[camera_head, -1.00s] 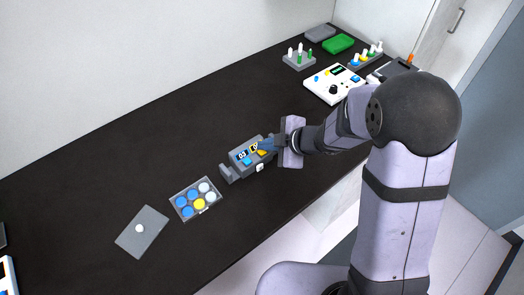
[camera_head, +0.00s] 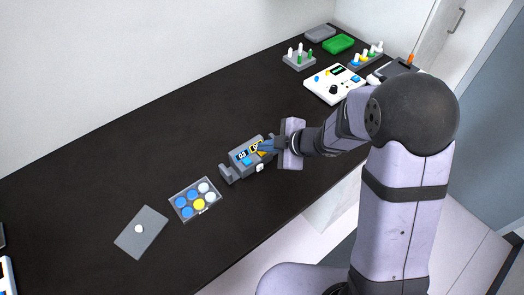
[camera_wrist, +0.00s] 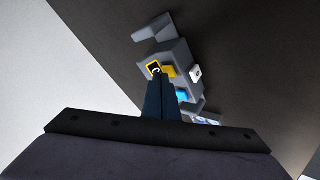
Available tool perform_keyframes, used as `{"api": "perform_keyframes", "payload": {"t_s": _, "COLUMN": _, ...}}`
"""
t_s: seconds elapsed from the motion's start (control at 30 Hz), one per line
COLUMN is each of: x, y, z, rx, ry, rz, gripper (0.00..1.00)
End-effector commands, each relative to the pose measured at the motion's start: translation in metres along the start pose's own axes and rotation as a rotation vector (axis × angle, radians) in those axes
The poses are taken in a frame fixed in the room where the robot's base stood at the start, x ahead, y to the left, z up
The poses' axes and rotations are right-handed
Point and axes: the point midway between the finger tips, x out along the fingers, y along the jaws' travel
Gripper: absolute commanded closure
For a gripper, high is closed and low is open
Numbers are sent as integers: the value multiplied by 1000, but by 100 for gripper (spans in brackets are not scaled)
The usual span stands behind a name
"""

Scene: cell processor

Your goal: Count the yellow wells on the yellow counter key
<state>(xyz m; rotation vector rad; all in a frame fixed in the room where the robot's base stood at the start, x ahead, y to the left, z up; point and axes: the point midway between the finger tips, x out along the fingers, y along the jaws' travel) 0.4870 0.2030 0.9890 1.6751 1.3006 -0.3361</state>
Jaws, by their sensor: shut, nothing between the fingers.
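The grey counter (camera_head: 249,160) stands on the dark bench, with a blue key (camera_head: 247,160), a yellow key (camera_head: 262,153) and two small displays. The blue-framed display (camera_head: 242,155) seems to read 03; the yellow-framed one (camera_wrist: 155,68) is partly covered by my fingers. My gripper (camera_head: 266,146) is shut and empty, its tips over the counter beside the yellow key (camera_wrist: 169,71). Whether the tips touch the counter is unclear.
A grey lid with a white knob (camera_head: 139,229) lies left of the plate. A white button (camera_head: 260,167) is on the counter's front side. A white device (camera_head: 333,84), tube racks (camera_head: 299,59) and a green tray (camera_head: 338,43) stand at the back right. The bench behind the counter is clear.

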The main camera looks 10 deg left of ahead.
Motion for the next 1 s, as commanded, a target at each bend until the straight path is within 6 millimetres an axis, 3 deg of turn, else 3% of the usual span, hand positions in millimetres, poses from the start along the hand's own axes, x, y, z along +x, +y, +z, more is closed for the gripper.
{"api": "perform_keyframes", "payload": {"t_s": 0.57, "x": 2, "y": -2, "z": 2, "rx": 0, "ry": 0, "rz": -1, "gripper": 100}}
{"api": "perform_keyframes", "payload": {"t_s": 1.0, "x": -8, "y": 6, "z": -6, "rx": 1, "ry": 0, "rz": -1, "gripper": 100}}
